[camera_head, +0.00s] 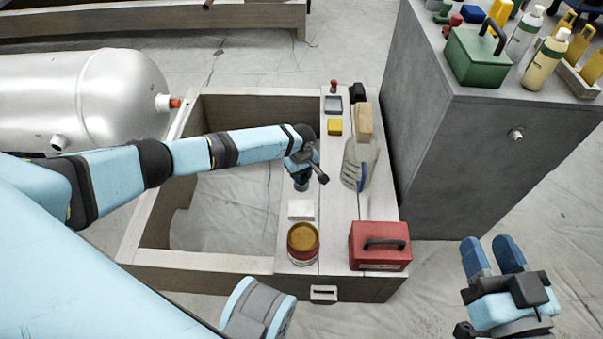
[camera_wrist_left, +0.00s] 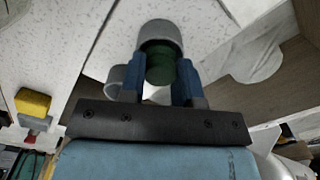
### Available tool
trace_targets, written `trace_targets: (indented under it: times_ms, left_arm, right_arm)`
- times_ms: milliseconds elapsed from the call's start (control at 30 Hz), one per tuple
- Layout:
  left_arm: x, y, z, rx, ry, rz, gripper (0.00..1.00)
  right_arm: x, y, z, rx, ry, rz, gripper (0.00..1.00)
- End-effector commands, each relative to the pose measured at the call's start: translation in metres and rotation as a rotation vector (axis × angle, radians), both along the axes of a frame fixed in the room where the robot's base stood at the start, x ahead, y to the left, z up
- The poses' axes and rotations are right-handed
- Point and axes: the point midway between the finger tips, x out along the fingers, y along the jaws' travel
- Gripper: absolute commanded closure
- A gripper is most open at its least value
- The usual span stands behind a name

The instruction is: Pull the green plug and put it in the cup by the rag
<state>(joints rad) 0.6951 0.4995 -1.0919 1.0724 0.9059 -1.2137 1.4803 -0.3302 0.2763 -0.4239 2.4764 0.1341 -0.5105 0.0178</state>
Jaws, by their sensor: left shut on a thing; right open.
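My left gripper (camera_head: 302,184) points down over the right-hand planks of the wooden frame. In the left wrist view its two blue fingers (camera_wrist_left: 162,80) are shut on the green plug (camera_wrist_left: 160,68). A grey cup (camera_wrist_left: 160,33) with a side handle shows right behind the plug, which overlaps its mouth; I cannot tell how deep the plug sits. In the head view the gripper hides plug and cup. My right gripper (camera_head: 490,245) is open and empty at the lower right.
The wooden frame (camera_head: 215,261) has an open middle. On its planks are a yellow block (camera_head: 335,127), a tan block (camera_head: 364,120), a white block (camera_head: 301,209), a tin (camera_head: 303,243) and a red box (camera_head: 380,245). A grey cabinet (camera_head: 480,150) stands right, a tank (camera_head: 85,95) left.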

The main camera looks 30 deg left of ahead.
Motion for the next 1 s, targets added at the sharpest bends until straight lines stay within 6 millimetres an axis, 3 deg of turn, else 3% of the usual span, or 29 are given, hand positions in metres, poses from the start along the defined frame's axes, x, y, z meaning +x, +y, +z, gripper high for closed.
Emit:
trace_targets:
  times_ms: [233, 267, 367, 667, 900, 1000]
  left_arm:
    - [0.000, -0.001, -0.005, -0.001, 0.001, -0.001, 1.00]
    - [0.000, -0.001, -0.005, -0.001, 0.001, -0.001, 0.63]
    - [0.000, 0.000, -0.005, 0.000, 0.000, -0.001, 0.40]
    - [0.000, 0.000, -0.005, 0.000, 0.000, 0.000, 0.40]
    - [0.000, 0.000, 0.033, 0.000, -0.001, 0.000, 0.40]
    - [0.000, 0.000, 0.058, -0.001, -0.002, 0.000, 0.40]
  right_arm:
    - [0.000, 0.000, -0.001, 0.000, 0.000, 0.000, 0.57]
    - [0.000, 0.000, 0.000, 0.000, 0.000, 0.000, 0.57]
    - [0.000, 0.000, 0.000, 0.000, 0.000, 0.000, 0.57]
    - [0.000, 0.000, -0.001, 0.000, 0.000, -0.001, 0.57]
    - [-0.003, 0.003, 0.016, 0.043, 0.057, 0.006, 0.57]
    - [-0.016, 0.010, 0.003, 0.104, 0.178, 0.001, 0.57]
